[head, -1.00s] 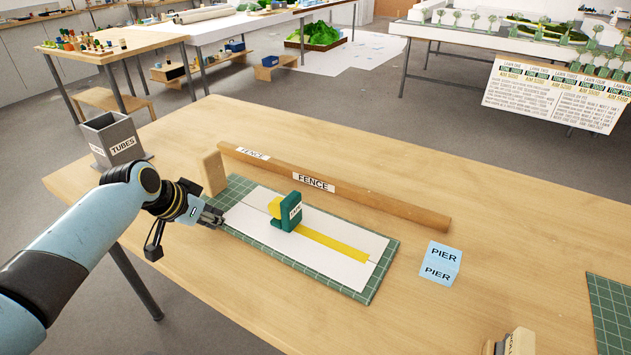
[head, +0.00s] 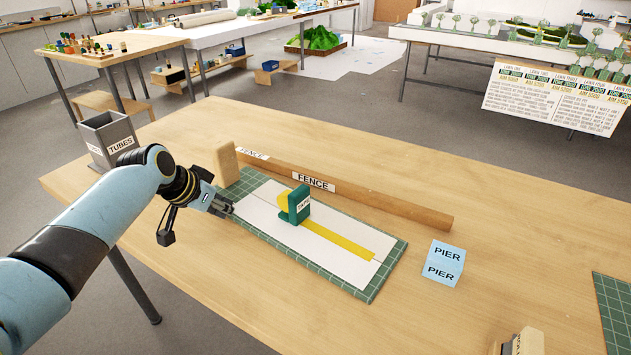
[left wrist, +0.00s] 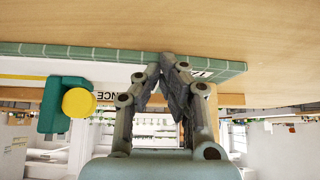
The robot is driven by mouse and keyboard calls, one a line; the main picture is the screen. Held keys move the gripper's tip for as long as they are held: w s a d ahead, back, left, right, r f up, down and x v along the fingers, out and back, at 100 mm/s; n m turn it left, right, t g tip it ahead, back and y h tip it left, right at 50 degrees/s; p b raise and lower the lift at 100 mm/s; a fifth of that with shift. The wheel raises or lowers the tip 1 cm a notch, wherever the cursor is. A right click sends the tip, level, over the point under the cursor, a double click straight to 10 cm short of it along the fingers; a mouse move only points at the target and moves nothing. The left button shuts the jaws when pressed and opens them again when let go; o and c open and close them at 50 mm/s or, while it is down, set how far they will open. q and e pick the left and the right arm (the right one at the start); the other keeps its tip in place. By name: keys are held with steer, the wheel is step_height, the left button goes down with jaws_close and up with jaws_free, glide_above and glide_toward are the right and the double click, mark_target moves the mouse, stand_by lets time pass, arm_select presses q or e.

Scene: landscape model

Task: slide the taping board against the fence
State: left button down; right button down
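The taping board (head: 374,287) is a flat green gridded board with a white sheet, a yellow tape strip (head: 335,241) and a green tape dispenser (head: 298,205) on it. The long wooden fence (head: 385,203) lies behind it, with a narrow strip of bare table between them towards the right. A wooden block (head: 226,166) stands at the fence's left end, by the board's far left corner. My left gripper (head: 231,211) is at the board's left end, fingertips together at its edge; in the left wrist view the fingertips (left wrist: 165,60) overlap that edge. My right gripper is out of view.
A grey TUBES bin (head: 108,138) stands at the table's left edge. A blue PIER block (head: 443,264) sits right of the board. Another green mat (head: 612,310) and a wooden labelled object (head: 525,342) are at lower right. The table front is clear.

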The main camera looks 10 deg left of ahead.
arm_select(q)
steer(key=shift+w+d+b, duration=0.2)
steer(key=shift+w+b, duration=0.15)
steer(key=shift+w, duration=0.1)
steer(key=shift+w+d+b, duration=0.2)
steer(key=shift+w+b, duration=0.1)
steer(key=shift+w, duration=0.15)
steer(key=shift+s+a+p, duration=0.15)
steer(key=shift+s+p, duration=0.2)
steer(key=shift+p, duration=0.2)
steer(key=shift+s+a+p, duration=0.2)
steer(key=shift+s+p, duration=0.15)
steer(key=shift+s, duration=0.1)
steer(key=shift+s+a+p, duration=0.2)
steer(key=shift+s+p, duration=0.15)
steer(key=shift+s, duration=0.1)
step_height(320, 180, up, 8)
steer(key=p, duration=0.7)
steer(key=shift+p, duration=0.35)
